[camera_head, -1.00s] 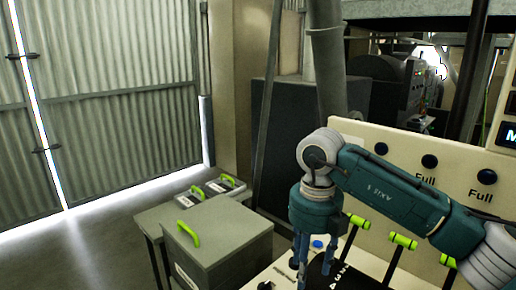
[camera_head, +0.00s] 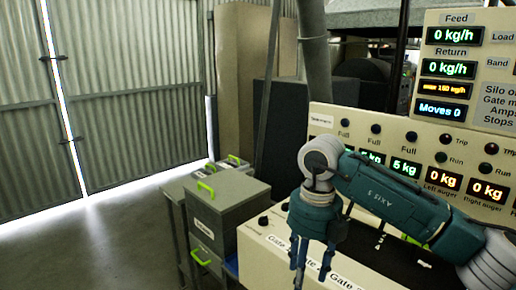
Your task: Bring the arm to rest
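My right arm comes in from the right edge, bent, with teal links. Its gripper (camera_head: 311,268) points down at the front of the control panel, above the pale sloping desk (camera_head: 262,247). Its blue fingers stand apart with nothing seen between them, so it looks open. Whether the fingertips touch the desk I cannot tell. The arm covers part of the desk's dark area and its levers; a bit of green shows beside the forearm. My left gripper is not in view.
The upright panel (camera_head: 320,118) with lit displays stands behind my arm. A grey box (camera_head: 228,215) with a green handle is left of the desk, with smaller cases (camera_head: 232,162) behind it. The floor (camera_head: 110,245) at left is clear up to the corrugated doors (camera_head: 130,90).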

